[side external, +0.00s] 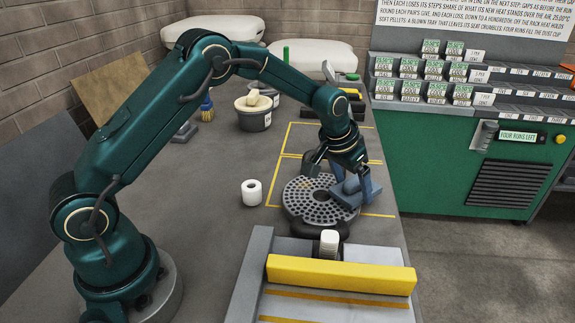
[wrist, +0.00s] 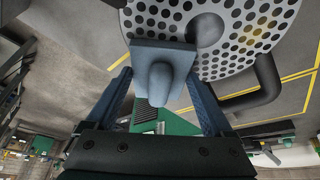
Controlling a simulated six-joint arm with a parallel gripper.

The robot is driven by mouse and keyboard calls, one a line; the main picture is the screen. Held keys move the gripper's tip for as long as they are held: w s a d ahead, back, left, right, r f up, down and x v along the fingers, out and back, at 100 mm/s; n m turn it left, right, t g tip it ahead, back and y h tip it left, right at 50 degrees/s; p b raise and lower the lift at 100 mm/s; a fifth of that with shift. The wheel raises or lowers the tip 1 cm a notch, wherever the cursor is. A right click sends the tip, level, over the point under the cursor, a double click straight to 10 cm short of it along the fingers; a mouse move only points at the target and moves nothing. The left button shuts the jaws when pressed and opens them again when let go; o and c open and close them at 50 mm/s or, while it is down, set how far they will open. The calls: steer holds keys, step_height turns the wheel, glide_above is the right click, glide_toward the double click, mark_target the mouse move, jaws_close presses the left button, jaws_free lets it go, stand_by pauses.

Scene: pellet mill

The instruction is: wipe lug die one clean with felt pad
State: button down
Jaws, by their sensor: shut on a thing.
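The die is a round grey plate full of holes (side external: 316,200), lying flat on the bench in the side view. It fills the top of the wrist view (wrist: 245,30), where its larger centre opening shows. My gripper (side external: 354,187) is at the die's right edge, pointing down. It is shut on the blue-grey felt pad (side external: 346,196), whose rounded grip sits between the fingers in the wrist view (wrist: 160,82). The pad overlaps the die's rim in both views. I cannot tell whether it touches the die. The pad's underside is hidden.
A white roll (side external: 251,192) stands left of the die. A yellow bar (side external: 342,275) on a grey fixture lies in front, with a white-topped piece (side external: 329,243) between. A tub (side external: 254,118) stands behind. A green cabinet (side external: 440,160) is beyond the bench's right edge.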

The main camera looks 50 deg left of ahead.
mark_target(339, 187)
steer(key=shift+s, duration=2.25)
steer(key=shift+w+a, duration=0.1)
steer(key=shift+w+a, duration=1)
steer(key=shift+w, duration=0.1)
steer(key=shift+a, duration=0.15)
steer(key=shift+s+a, duration=0.25)
steer(key=shift+a, duration=0.3)
steer(key=shift+w+a, duration=0.35)
steer(key=shift+w, duration=0.55)
steer(key=shift+w+a, duration=0.35)
steer(key=shift+w, duration=0.55)
